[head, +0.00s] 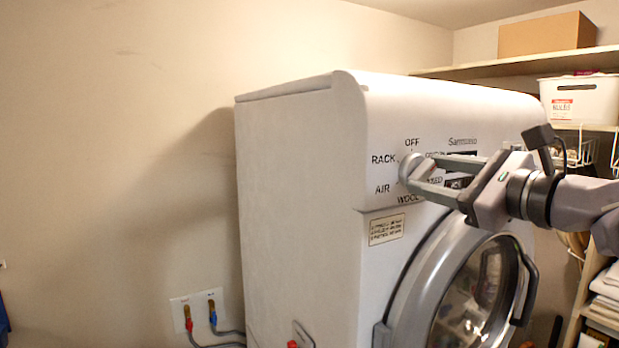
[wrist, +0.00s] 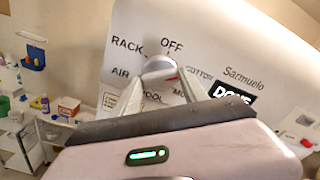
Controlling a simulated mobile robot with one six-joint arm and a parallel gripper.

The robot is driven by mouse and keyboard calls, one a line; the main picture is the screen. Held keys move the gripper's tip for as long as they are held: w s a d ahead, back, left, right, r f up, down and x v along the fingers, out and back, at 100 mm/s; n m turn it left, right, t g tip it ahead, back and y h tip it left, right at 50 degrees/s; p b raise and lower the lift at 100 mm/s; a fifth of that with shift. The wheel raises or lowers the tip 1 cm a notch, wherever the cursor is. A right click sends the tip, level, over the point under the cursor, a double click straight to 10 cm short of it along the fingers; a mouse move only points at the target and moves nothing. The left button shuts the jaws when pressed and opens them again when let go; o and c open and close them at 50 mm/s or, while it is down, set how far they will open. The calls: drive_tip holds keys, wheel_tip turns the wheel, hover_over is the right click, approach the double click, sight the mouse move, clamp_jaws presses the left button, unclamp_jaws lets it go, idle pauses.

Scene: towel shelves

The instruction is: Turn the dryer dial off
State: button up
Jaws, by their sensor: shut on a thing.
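The white dryer (head: 300,180) stands in the middle of the head view, with its grey round dial (head: 407,168) on the front panel. Labels OFF, RACK, AIR and WOOL ring the dial, with OFF above it. My gripper (head: 418,174) reaches in from the right and is shut on the dial. In the wrist view the dial (wrist: 158,66) sits between the fingertips of my gripper (wrist: 160,80). A small red mark shows at its lower right, toward the COTTON side. My fingers partly cover the dial and nearby labels.
The round dryer door (head: 450,290) is below the panel, with a dark handle (head: 526,285). Shelves at the right hold a cardboard box (head: 545,34), a white bin (head: 580,98) and folded towels (head: 606,290). Wall taps (head: 200,311) are at lower left.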

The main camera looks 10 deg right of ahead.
drive_tip(key=n+b, duration=0.2)
drive_tip(key=b, duration=0.1)
drive_tip(key=shift+f, duration=0.3)
drive_tip(key=n+b, duration=0.3)
drive_tip(key=n, duration=0.1)
drive_tip(key=shift+b, duration=0.4)
drive_tip(key=n+b, duration=0.2)
drive_tip(key=n, duration=0.1)
drive_tip(key=n+b, duration=0.1)
drive_tip(key=shift+r+n+b, duration=0.25)
drive_tip(key=shift+n+b, duration=0.15)
drive_tip(key=o, duration=1.4)
drive_tip(key=shift+s, duration=0.1)
